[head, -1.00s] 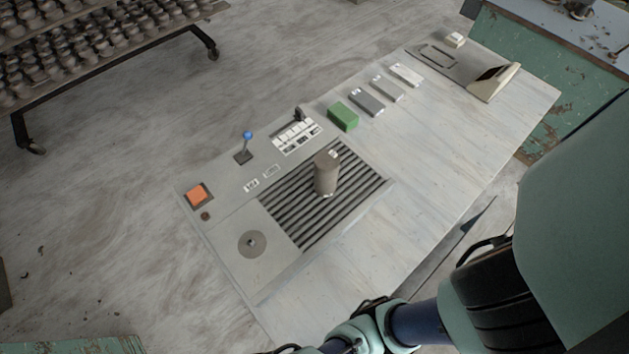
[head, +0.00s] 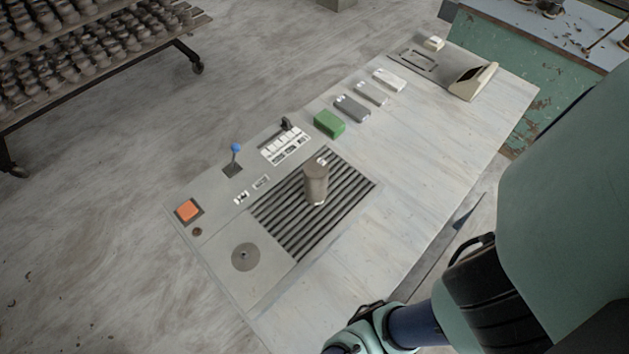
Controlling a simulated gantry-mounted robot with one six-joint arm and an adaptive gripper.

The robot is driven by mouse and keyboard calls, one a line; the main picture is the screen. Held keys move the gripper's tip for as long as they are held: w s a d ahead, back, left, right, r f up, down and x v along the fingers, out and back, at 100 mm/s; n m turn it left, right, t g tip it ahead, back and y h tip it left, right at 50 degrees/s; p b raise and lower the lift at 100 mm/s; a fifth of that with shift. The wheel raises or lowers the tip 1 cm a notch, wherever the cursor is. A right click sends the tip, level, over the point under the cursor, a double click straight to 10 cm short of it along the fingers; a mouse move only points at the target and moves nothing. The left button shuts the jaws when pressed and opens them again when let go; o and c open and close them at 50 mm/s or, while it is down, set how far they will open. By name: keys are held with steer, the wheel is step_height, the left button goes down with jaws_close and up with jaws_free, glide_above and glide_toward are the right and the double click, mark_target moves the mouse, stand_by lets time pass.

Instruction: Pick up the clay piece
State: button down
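A grey-brown clay piece (head: 316,182), shaped like a cylinder, stands upright on a dark slatted grille (head: 280,222) set in the pale worktable (head: 420,180). A small light mark shows near its top. My arm comes in from the lower right of the head view, with its lower links at the table's front edge. My gripper is outside the picture, so its fingers cannot be seen.
Beside the grille are an orange button (head: 188,209), a blue-knobbed lever (head: 235,150), a switch panel (head: 286,146) and a green block (head: 329,123). Several grey blocks lie farther back. A rack of pots (head: 75,55) stands at upper left.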

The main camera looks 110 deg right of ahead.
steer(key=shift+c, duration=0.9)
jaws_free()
